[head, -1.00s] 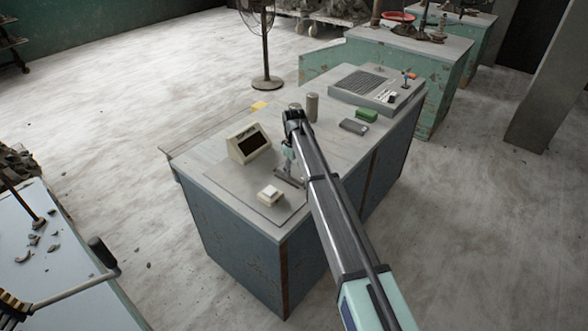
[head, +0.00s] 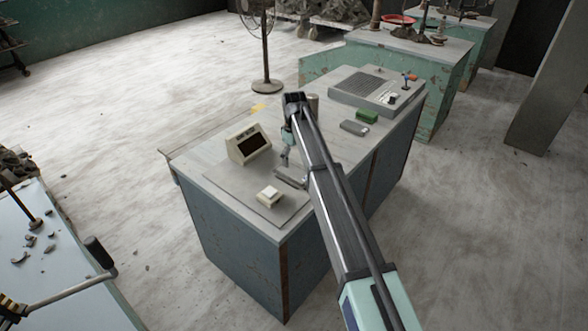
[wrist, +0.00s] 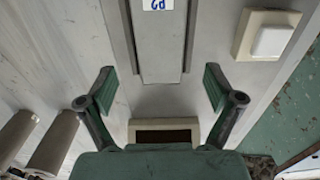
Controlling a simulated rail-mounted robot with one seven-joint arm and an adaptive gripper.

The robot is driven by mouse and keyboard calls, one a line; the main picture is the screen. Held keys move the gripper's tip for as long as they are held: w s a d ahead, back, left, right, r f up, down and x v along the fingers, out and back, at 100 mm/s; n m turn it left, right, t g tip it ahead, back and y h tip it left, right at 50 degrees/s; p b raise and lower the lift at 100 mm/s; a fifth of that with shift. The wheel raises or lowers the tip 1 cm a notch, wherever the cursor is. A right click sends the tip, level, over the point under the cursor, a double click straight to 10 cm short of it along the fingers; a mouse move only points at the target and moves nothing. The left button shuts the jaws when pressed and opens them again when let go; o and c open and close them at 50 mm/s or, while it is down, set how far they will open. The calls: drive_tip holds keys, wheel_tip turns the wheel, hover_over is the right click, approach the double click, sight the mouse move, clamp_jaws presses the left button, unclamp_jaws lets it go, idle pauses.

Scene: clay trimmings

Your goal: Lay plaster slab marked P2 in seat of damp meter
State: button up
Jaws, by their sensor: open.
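A white piece marked P2 in blue (wrist: 158,4) shows at the top edge of the wrist view, upside down and cut off. It lies on a long grey channelled holder (wrist: 158,62); the holder also shows in the head view (head: 291,178). A cream box with a dark screen (head: 249,144), apparently the damp meter, stands beyond it; the wrist view shows it too (wrist: 165,131). My gripper (wrist: 160,72) is open and empty above the bench, its fingers spread wider than the holder. In the head view my gripper (head: 286,156) is partly hidden by my arm.
A cream block with a white top (head: 269,195) sits at the bench's near end; it also shows in the wrist view (wrist: 268,38). Two cylinders (wrist: 50,145) stand at wrist-view left. A green block (head: 367,116), a small grey box (head: 354,128) and a grilled unit (head: 362,86) sit farther back.

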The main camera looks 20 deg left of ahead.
sight(294, 172)
wheel_tip(294, 172, up, 6)
drive_tip(key=shift+f+b, duration=0.1)
drive_tip(key=shift+b, duration=0.4)
